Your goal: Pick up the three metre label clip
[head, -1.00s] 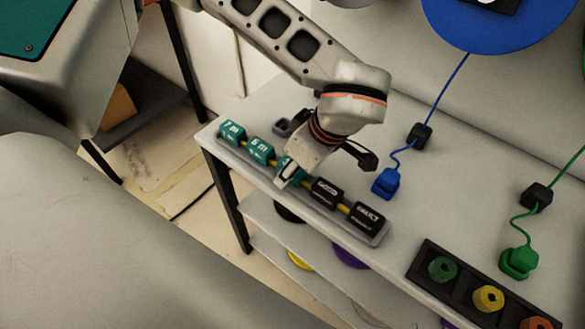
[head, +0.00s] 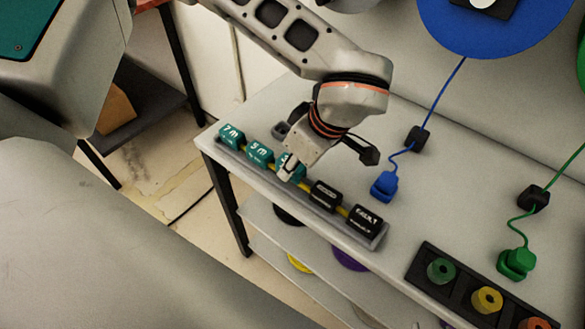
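A row of label clips sits along a grey rail at the table's front edge. The teal seven metre clip (head: 231,137) and five metre clip (head: 259,155) stand at its left end. The third teal clip (head: 299,171), at the three metre place, is largely covered by my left gripper (head: 290,167), and its label is mostly hidden. A pale fingertip is in front of this clip. The other finger is hidden, so I cannot tell whether the gripper grips it. My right gripper is not in view.
Two black clips, one of them the right-hand clip (head: 365,220), follow on the rail (head: 376,241). A blue plug (head: 384,186) and a green plug (head: 517,263) lie on the table behind. A black tray (head: 427,263) with coloured pieces is at the right.

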